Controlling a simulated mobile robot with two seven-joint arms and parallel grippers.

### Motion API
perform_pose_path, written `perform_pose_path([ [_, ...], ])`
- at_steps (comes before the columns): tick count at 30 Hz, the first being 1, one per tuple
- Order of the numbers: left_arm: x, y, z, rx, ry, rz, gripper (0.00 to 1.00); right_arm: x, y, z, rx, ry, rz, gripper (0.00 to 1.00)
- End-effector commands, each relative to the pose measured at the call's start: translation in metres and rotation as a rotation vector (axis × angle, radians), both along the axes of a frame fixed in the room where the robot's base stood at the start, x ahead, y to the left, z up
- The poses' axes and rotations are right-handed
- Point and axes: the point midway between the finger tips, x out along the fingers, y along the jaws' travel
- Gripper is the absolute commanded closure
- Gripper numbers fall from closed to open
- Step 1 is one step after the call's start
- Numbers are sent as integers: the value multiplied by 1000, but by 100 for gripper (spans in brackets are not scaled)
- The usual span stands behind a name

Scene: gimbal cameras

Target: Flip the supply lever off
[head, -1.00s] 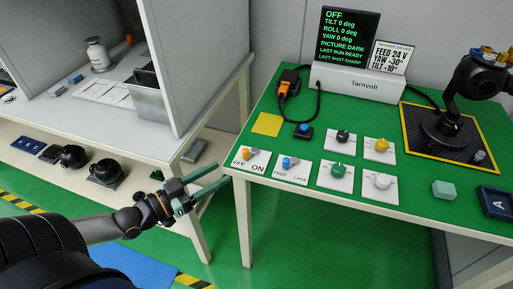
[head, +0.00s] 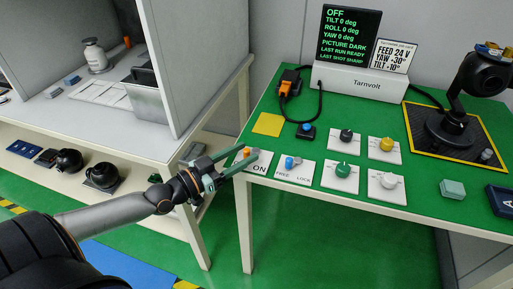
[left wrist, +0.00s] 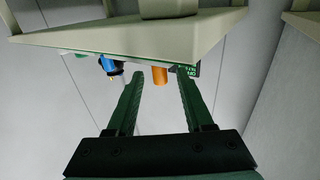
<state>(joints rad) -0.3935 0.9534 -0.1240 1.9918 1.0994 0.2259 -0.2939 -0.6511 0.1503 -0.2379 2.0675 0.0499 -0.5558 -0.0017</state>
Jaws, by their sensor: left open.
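The supply lever (head: 247,151) has an orange cap and stands on a white plate (head: 262,168) at the near left corner of the green table. Its cap sits toward the left side of the plate. ON is readable; my fingers cover the OFF side. My left gripper (head: 249,157) is open at the plate's left edge, its fingertips beside the lever. In the left wrist view the orange cap (left wrist: 160,75) shows beyond and between the two open fingers (left wrist: 160,88); contact is unclear. The screen (head: 347,36) reads OFF at the top. My right gripper is out of view.
A blue-capped FREE/LOCK lever (head: 289,162) stands just right of the supply lever. Several round knobs (head: 343,170) on white plates lie further right. The table's near edge (head: 330,198) runs under my fingers. A white side bench (head: 110,135) is at left.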

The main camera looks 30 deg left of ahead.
Motion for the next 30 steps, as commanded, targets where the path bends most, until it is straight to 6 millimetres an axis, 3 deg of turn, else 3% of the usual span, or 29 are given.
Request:
perform_pose_path([
  [12,40,-14,0,-1,-1,2,48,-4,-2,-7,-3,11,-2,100],
  [25,45,-16,0,-1,1,0,48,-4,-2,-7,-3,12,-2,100],
  [30,45,-16,0,0,1,1,67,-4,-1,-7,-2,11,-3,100],
])
